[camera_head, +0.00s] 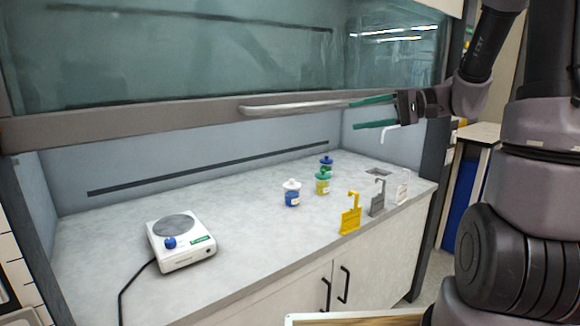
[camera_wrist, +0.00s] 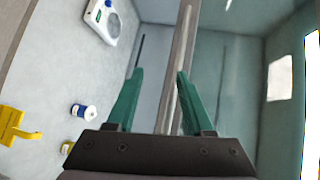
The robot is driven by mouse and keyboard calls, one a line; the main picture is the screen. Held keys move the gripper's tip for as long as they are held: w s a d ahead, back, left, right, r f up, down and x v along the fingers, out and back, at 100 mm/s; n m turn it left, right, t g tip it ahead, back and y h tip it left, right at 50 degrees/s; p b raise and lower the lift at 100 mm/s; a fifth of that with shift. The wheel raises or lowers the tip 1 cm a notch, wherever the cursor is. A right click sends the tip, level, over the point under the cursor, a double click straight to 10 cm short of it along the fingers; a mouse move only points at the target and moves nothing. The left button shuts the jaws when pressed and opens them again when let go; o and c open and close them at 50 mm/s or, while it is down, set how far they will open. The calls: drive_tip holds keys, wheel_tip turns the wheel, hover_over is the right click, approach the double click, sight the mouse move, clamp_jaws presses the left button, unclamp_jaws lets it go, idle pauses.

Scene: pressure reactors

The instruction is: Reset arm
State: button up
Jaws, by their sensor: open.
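My gripper (camera_head: 366,113) has two green fingers. It is raised at the right of the fume hood's opening, near the lower edge of the sash (camera_head: 150,119), pointing left. The fingers are apart, with nothing held between them. In the wrist view my gripper (camera_wrist: 155,98) also shows open, with the sash edge (camera_wrist: 178,65) running behind the fingers. My arm comes in from the right side of the head view. Whether a finger touches the sash edge, I cannot tell.
On the hood's worktop (camera_head: 245,235) stand a hotplate (camera_head: 181,240), a white-lidded blue jar (camera_head: 291,193), a green-lidded yellow jar (camera_head: 322,181), and a blue-lidded green jar (camera_head: 326,164). Yellow (camera_head: 350,214), grey (camera_head: 378,197) and clear (camera_head: 402,187) hooked holders line the front right. The worktop's middle is clear.

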drive_tip(key=s+f+g+h, duration=0.1)
drive_tip(key=s+h, duration=0.7)
drive_tip(key=s, duration=0.4)
drive_tip(key=s+d+r+m+t+h, duration=0.1)
drive_tip(key=s+d+r+t+h, duration=0.1)
drive_tip(key=d+t+h, duration=0.3)
drive_tip(key=shift+s+d+r+m, duration=0.2)
drive_tip(key=shift+d+r+m, duration=0.15)
drive_tip(key=shift+r, duration=0.55)
drive_tip(key=shift+a, duration=0.1)
